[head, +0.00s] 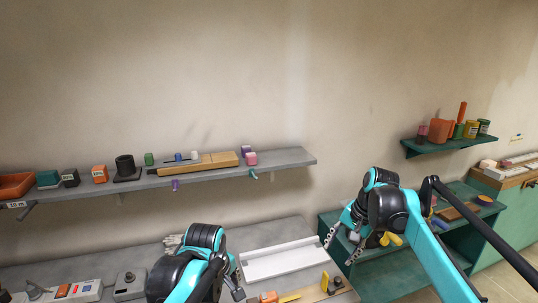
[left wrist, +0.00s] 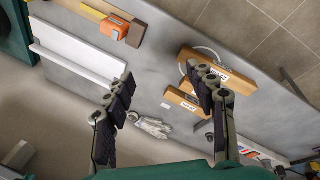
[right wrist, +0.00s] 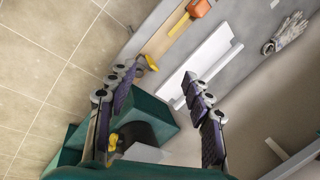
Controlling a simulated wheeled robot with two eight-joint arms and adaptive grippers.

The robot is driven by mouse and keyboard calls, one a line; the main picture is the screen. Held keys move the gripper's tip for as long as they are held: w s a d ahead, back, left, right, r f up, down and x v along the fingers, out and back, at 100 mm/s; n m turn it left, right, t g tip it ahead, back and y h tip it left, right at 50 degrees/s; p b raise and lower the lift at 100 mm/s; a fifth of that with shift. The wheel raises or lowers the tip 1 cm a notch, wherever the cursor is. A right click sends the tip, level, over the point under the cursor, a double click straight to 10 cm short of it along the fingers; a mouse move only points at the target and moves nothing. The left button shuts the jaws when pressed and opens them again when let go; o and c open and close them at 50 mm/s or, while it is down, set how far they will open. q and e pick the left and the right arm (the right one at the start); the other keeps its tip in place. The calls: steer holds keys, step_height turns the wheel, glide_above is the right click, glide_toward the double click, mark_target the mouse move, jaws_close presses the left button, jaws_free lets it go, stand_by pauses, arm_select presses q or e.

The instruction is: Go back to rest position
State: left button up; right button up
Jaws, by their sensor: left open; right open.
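My right gripper (head: 343,244) is in the air to the right of the grey bench, in front of the green shelf unit. In the right wrist view (right wrist: 158,84) its two fingers are spread with nothing between them. My left gripper (left wrist: 162,85) is over the grey bench (left wrist: 165,65), its fingers apart and empty. In the head view the left arm is at the bottom middle, and its gripper is partly hidden by the arm and cut by the frame edge.
A white tray (head: 283,262) and pale gloves (head: 172,241) lie on the bench. A grey wall shelf (head: 285,158) holds several small objects. A green wall shelf (head: 450,145) carries pots and cans at the right. A green shelf unit (head: 385,275) stands beside the bench.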

arm_select(q)
steer(key=s+a+f+m+t, duration=0.2)
steer(key=s+a+f+m, duration=0.1)
steer(key=s+m, duration=0.2)
steer(key=s+a+f+m+t+b, duration=0.1)
steer(key=s+a+f+m, duration=0.2)
steer(key=s+m, duration=0.3)
steer(key=s, duration=0.4)
steer(key=shift+s+a+t, duration=0.2)
steer(key=shift+a+t, duration=0.1)
steer(key=shift+t, duration=0.1)
arm_select(e)
steer(key=s+a+f+n+t+h, duration=0.1)
steer(key=s+f+n, duration=0.3)
steer(key=s, duration=0.8)
steer(key=s+a+f+n+t+h, duration=0.1)
steer(key=s+f+n+t, duration=0.3)
steer(key=s+f, duration=0.3)
steer(key=s, duration=0.5)
steer(key=shift+s+a+f, duration=0.15)
steer(key=shift+s+f, duration=0.05)
steer(key=shift+s, duration=0.15)
